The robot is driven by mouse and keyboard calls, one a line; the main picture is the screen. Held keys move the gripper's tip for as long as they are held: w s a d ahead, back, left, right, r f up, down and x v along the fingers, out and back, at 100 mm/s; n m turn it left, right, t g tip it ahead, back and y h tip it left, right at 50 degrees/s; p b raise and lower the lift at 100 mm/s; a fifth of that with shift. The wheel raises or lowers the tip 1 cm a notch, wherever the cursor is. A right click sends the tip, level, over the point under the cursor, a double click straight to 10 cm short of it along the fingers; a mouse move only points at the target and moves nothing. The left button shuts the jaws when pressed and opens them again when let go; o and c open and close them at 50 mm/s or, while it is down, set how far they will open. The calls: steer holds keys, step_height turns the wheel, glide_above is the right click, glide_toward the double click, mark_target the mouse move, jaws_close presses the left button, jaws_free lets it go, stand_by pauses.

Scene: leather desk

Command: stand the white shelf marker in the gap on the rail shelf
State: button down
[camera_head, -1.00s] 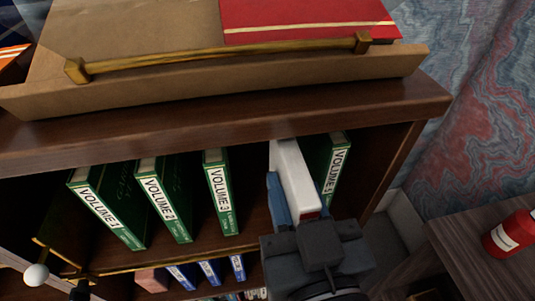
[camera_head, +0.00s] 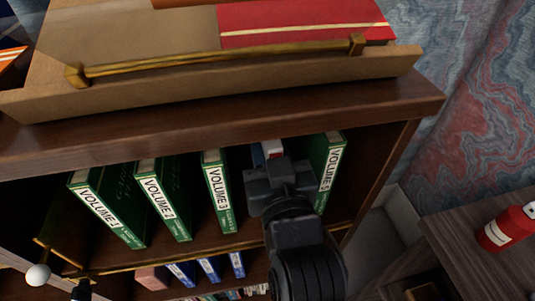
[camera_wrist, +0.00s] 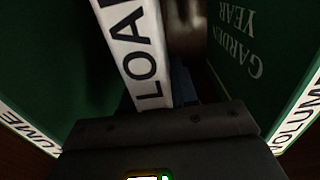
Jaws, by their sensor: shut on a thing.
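The white shelf marker, lettered LOAN, shows upright in the wrist view (camera_wrist: 128,30), between two green volumes. My gripper (camera_head: 266,160) is shut on it and reaches into the gap between VOLUME 3 (camera_head: 218,190) and the green volume at the right (camera_head: 331,165). In the head view only a small white and red part of the marker (camera_head: 272,149) shows above my gripper. The marker's lower end and whether it touches the shelf board are hidden. In the wrist view green covers stand close on both sides, apart from the marker.
VOLUME 1 (camera_head: 108,212) and VOLUME 2 (camera_head: 164,200) stand farther left on the rail shelf. A brass rail (camera_head: 130,264) runs along the shelf's front. The wooden shelf top (camera_head: 200,133) overhangs the row.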

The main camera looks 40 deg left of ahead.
steer(key=shift+w+a+f, duration=0.1)
steer(key=shift+w+f, duration=0.05)
steer(key=shift+f, duration=1.05)
steer(key=shift+f, duration=0.2)
steer(key=c, duration=0.9)
jaws_free()
steer(key=b+v, duration=0.1)
steer(key=v, duration=1.1)
steer(key=shift+r+b, duration=0.2)
steer(key=shift+b, duration=0.2)
